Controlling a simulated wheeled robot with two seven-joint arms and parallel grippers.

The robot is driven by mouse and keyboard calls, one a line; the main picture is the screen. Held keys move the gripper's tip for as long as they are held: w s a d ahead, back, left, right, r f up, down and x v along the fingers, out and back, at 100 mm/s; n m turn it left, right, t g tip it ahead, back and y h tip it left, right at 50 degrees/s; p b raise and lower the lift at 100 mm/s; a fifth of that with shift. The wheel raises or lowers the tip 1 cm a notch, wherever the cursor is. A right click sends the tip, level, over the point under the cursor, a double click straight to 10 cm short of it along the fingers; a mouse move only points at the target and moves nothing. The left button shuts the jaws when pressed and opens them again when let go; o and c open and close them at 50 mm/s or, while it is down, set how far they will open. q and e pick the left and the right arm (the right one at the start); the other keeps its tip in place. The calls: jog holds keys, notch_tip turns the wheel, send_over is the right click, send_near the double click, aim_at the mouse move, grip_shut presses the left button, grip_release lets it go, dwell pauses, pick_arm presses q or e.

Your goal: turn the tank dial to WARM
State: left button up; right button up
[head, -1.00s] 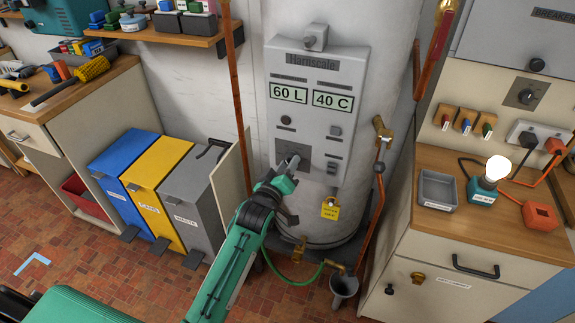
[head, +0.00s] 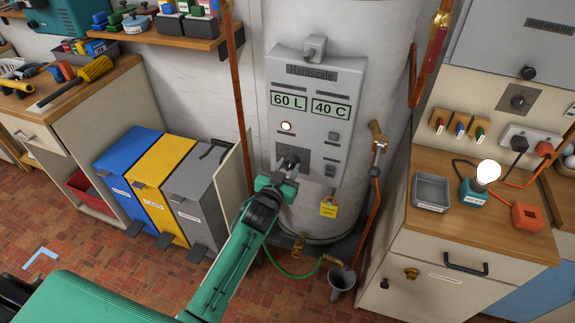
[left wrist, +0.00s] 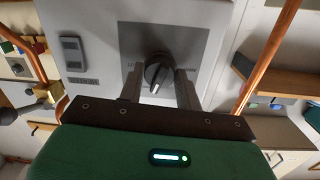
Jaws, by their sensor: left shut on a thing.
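The tank dial (left wrist: 158,70) is a dark round knob on a grey square plate, on the front panel (head: 337,78) of the white tank (head: 270,32). In the left wrist view a pale mark on the knob points toward the gripper, slightly left. Small lettering flanks the knob, too small and partly covered to read. My left gripper (head: 286,167) is shut on the dial, one finger on each side. In the head view the gripper partly hides the knob. My right gripper is not in view.
A round lamp (head: 286,127) glows above the dial; displays read 60 L and 40 C. A copper pipe (head: 238,105) runs left of the panel. A yellow tag (head: 328,208) hangs at lower right. Bins (head: 190,190) stand left, a cabinet (head: 455,250) right.

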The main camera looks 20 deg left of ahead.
pick_arm(q)
jog(key=shift+r+m, duration=0.1)
jog(key=shift+m, duration=0.9)
jog(key=o, duration=1)
jog(key=shift+s, duration=0.5)
jog(key=shift+s+a+r+b, duration=0.15)
jog(key=shift+s+b, duration=0.2)
jog(key=shift+s, duration=1.75)
jog(key=shift+s+a+r+b, duration=0.15)
jog(key=shift+s+b, duration=0.15)
jog(key=shift+s, duration=1.85)
jog(key=shift+s+a+r+b, duration=0.15)
jog(key=shift+s+b, duration=0.2)
jog(key=shift+s, duration=1.75)
